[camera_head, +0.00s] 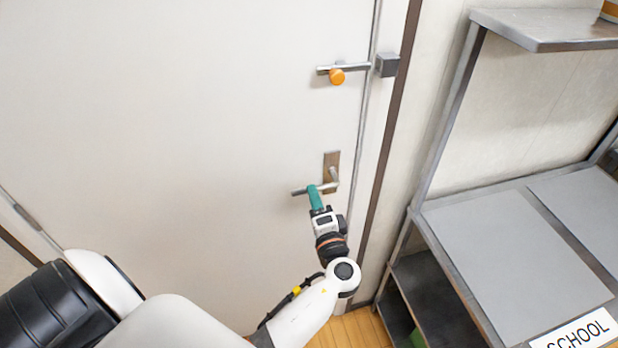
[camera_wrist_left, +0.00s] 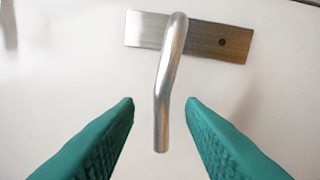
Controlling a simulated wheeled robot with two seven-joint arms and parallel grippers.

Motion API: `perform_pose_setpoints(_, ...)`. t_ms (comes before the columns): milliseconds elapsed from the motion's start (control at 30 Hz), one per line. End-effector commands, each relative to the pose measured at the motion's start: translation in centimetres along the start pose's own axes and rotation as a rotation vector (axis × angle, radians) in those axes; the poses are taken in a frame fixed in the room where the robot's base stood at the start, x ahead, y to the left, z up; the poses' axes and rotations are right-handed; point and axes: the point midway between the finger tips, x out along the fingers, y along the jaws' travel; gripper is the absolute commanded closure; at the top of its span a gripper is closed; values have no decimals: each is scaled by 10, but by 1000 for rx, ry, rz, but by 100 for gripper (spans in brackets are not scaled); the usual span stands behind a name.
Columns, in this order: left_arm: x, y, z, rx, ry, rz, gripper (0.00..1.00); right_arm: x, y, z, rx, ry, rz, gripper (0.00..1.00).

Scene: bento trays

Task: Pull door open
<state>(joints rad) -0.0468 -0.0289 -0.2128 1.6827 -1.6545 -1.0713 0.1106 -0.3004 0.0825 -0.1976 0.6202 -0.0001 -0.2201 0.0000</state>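A white door (camera_head: 180,120) fills the left and middle of the head view and looks closed. Its metal lever handle (camera_head: 299,191) is on a plate (camera_head: 332,160) near the door's right edge. My left gripper (camera_head: 314,188) is at the handle, its green fingers partly covering the lever. In the left wrist view the lever (camera_wrist_left: 166,90) comes down between the two open fingers, with a gap on each side. The plate (camera_wrist_left: 232,42) also shows there. My right gripper is not in view.
A slide latch (camera_head: 350,68) with an orange knob (camera_head: 336,77) sits above the handle, reaching a block (camera_head: 387,65) on the frame. A metal shelf unit (camera_head: 490,240) stands close on the right, with a "SCHOOL" sign (camera_head: 578,333) at its front. Wooden floor (camera_head: 345,330) shows below.

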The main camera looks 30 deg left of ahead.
Motion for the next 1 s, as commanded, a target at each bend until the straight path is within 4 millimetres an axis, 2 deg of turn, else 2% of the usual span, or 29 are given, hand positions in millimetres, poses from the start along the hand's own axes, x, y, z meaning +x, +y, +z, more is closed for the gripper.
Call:
perform_pose_setpoints(100,24,3,1,2,-1,1,64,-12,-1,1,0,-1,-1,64)
perform_pose_setpoints(300,48,1,1,1,-2,-1,64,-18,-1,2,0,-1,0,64)
perform_pose_setpoints(700,54,-1,0,1,-2,-3,64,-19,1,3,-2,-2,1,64)
perform_pose_setpoints(900,54,-1,0,1,-2,-3,97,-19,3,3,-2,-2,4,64)
perform_pose_setpoints(933,54,-1,0,1,-2,-3,100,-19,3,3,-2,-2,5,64)
perform_pose_setpoints(1000,54,-1,0,1,-2,-3,100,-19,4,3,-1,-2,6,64)
